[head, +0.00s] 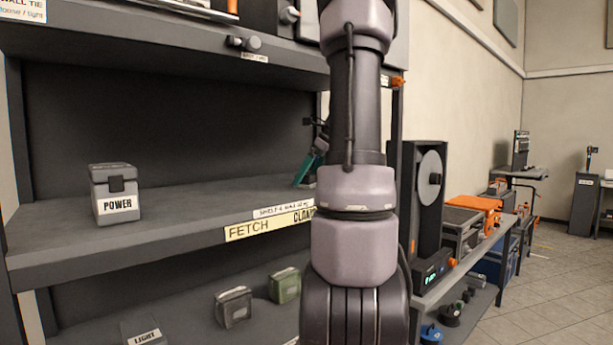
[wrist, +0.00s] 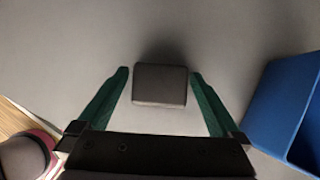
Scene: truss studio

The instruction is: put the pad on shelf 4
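A small grey-brown block (wrist: 160,84), which looks like the pad, lies on a grey surface in the wrist view. My gripper (wrist: 160,73) is open, with one green finger on each side of the block and a gap showing on both sides. In the head view, a green finger of my gripper (head: 308,168) shows just left of my arm, over the right end of the middle shelf (head: 180,220). The block cannot be made out in the head view, where my arm covers that part.
A blue container (wrist: 285,105) stands right of my gripper in the wrist view. A POWER box (head: 116,195) stands on the middle shelf's left; the shelf's centre is clear. A grey box (head: 233,307), a green box (head: 284,285) and a LIGHT box (head: 145,333) are below.

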